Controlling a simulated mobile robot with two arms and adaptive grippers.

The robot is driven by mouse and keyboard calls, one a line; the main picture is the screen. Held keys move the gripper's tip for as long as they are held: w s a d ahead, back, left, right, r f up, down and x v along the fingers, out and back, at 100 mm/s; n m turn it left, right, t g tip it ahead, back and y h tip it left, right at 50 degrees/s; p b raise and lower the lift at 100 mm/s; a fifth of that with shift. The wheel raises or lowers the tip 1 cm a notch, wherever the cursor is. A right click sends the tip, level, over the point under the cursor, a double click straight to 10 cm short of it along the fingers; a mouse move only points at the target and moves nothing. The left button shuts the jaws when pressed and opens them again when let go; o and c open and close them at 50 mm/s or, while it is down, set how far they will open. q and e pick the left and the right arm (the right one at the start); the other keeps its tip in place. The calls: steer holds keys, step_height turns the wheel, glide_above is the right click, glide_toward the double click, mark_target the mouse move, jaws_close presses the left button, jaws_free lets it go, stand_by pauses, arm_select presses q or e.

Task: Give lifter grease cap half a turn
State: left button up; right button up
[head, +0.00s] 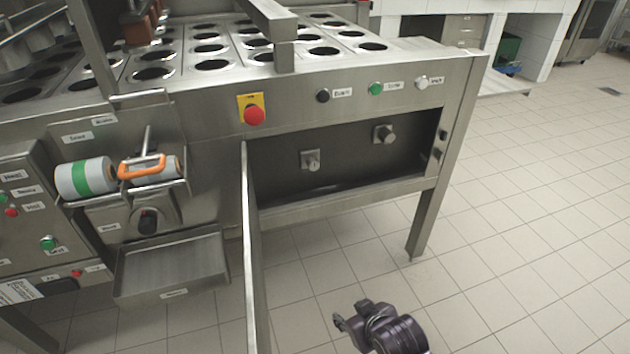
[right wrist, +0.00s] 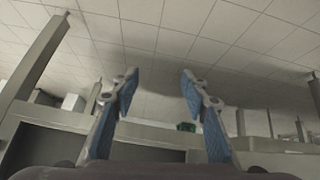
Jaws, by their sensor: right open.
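An open compartment (head: 345,160) sits in the front of the steel machine. Two metal caps stick out of its dark back wall, a left one (head: 311,160) and a right one (head: 384,134). Two small dark fittings (head: 440,143) are at the compartment's right end. I cannot read which part is the lifter grease cap. My right gripper (head: 350,318) is low in front of the machine, above the floor and well away from the caps. In the right wrist view (right wrist: 158,78) its two blue-padded fingers are spread with nothing between them. My left gripper is not in view.
An open door panel (head: 251,260) juts out at the compartment's left edge. A steel tray (head: 172,267) and a roll with a green band (head: 84,178) are further left. A red stop button (head: 254,115) is above. The tiled floor at right is clear.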

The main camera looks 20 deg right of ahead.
steer(key=w+d+r+t, duration=0.1)
steer(key=w+r+t, duration=0.25)
steer(key=w, duration=0.55)
steer(key=w+r+t, duration=0.2)
steer(key=w+r, duration=0.3)
steer(key=w, duration=0.3)
steer(key=n+t, duration=0.1)
steer(key=t, duration=0.4)
glide_toward(315, 167)
steer(key=w, duration=0.2)
steer(key=w+b, duration=0.2)
steer(key=w, duration=0.3)
steer(key=shift+w+a+r, duration=0.1)
steer(key=shift+w+r, duration=0.05)
steer(key=shift+w, duration=0.05)
steer(key=shift+w+b, duration=0.35)
steer(key=shift+w, duration=0.7)
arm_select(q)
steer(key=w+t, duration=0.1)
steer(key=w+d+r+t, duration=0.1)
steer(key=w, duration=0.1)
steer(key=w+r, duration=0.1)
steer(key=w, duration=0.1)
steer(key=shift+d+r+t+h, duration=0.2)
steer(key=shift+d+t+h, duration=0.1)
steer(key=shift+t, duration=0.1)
arm_select(e)
jaws_close()
